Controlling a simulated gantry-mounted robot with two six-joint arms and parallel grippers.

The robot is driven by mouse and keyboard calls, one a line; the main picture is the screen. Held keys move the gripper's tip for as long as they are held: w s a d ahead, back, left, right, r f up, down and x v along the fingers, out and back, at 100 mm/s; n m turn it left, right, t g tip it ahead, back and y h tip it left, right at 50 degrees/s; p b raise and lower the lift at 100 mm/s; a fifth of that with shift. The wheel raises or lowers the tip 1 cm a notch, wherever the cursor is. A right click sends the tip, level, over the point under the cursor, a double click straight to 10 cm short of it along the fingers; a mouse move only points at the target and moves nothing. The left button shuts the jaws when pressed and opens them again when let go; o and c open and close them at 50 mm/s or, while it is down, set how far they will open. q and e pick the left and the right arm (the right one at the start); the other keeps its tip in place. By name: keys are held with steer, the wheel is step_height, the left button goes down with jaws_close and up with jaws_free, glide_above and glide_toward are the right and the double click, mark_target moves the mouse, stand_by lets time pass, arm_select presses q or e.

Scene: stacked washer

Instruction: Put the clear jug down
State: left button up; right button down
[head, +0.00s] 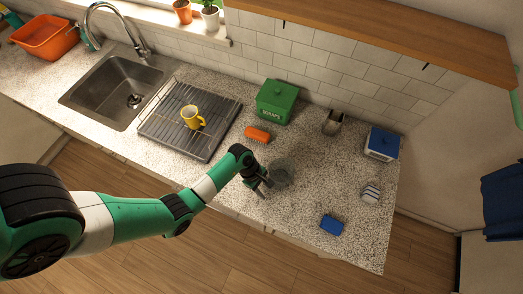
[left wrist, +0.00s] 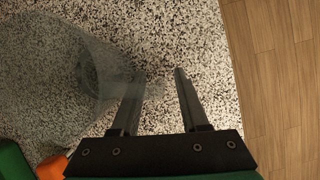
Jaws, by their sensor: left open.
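The clear jug (head: 281,174) stands on the speckled counter, faint against the stone. My left gripper (head: 262,187) is at its near left side, low over the counter. In the left wrist view the jug (left wrist: 55,60) fills the upper left as a see-through grey shape. There my left gripper (left wrist: 160,76) has its two fingers apart. A clear part of the jug overlaps the left finger and reaches toward the gap. I cannot tell whether they touch. My right gripper is not in view.
An orange sponge-like block (head: 257,134) and a green canister (head: 276,102) stand behind the jug. A drying rack (head: 165,139) holds a yellow mug (head: 193,117) to the left. A blue block (head: 331,224) lies to the right. The counter's front edge is close to the gripper.

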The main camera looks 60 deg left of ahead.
arm_select(q)
steer(key=p+v, duration=0.1)
steer(key=v, duration=1)
steer(key=shift+r+p, duration=0.3)
steer(key=shift+p, duration=0.1)
